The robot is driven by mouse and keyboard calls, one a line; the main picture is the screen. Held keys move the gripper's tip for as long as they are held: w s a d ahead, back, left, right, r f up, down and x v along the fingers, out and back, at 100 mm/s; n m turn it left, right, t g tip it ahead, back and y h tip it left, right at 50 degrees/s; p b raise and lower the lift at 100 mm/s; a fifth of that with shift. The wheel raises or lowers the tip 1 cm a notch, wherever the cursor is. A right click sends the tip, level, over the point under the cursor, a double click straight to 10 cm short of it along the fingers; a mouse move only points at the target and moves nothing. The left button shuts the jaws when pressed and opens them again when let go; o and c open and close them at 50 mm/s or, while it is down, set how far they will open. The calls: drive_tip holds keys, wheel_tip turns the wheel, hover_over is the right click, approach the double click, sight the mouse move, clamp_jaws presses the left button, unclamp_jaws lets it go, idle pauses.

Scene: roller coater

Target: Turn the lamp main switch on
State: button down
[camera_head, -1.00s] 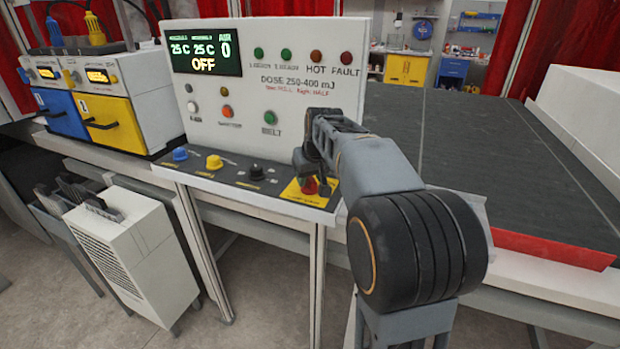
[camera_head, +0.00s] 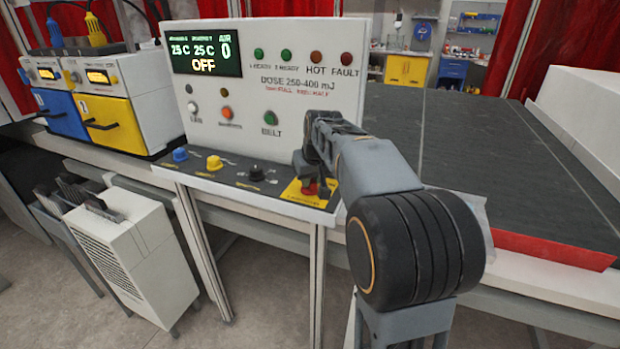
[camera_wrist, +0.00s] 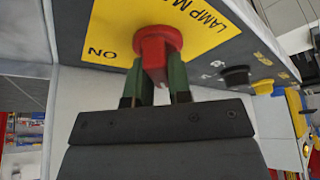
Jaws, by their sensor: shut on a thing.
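The lamp main switch (camera_wrist: 154,52) is a red rotary knob on a yellow plate (camera_wrist: 110,25) marked "LAMP M..." and "ON" in the wrist view. My gripper (camera_wrist: 157,80) has its two green-lined fingers shut on the knob's grip, one on each side. In the head view the red switch (camera_head: 309,187) sits at the right end of the panel's sloping front ledge, partly hidden by my gripper (camera_head: 312,180). The display (camera_head: 205,53) on the white panel reads "OFF".
Black (camera_head: 255,173), yellow (camera_head: 214,162) and blue (camera_head: 180,154) knobs line the ledge left of the switch. The upright panel (camera_head: 300,90) with lamps and buttons stands close behind my gripper. A dark conveyor belt (camera_head: 480,150) lies to the right.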

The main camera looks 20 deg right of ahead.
drive_tip(key=shift+m, duration=0.4)
drive_tip(key=m+h, duration=0.1)
drive_tip(key=m, duration=0.2)
drive_tip(key=shift+a+m+h+p, duration=0.1)
drive_tip(key=shift+m+h+p, duration=0.3)
drive_tip(key=m+g+h, duration=0.1)
drive_tip(key=m, duration=0.3)
drive_tip(key=shift+w+m, duration=0.1)
drive_tip(key=shift+m, duration=0.2)
drive_tip(key=m+g+h+p, duration=0.1)
drive_tip(key=m+g, duration=0.1)
drive_tip(key=m, duration=0.2)
drive_tip(key=shift+a+m, duration=0.1)
drive_tip(key=shift+m, duration=0.2)
drive_tip(key=shift+w+m+g+p, duration=0.1)
drive_tip(key=shift+m+g+p, duration=0.45)
drive_tip(key=shift+m, duration=1.55)
drive_tip(key=shift+g, duration=0.25)
drive_tip(key=c, duration=1)
unclamp_jaws()
drive_tip(key=shift+h, duration=0.3)
drive_tip(key=shift+c, duration=0.2)
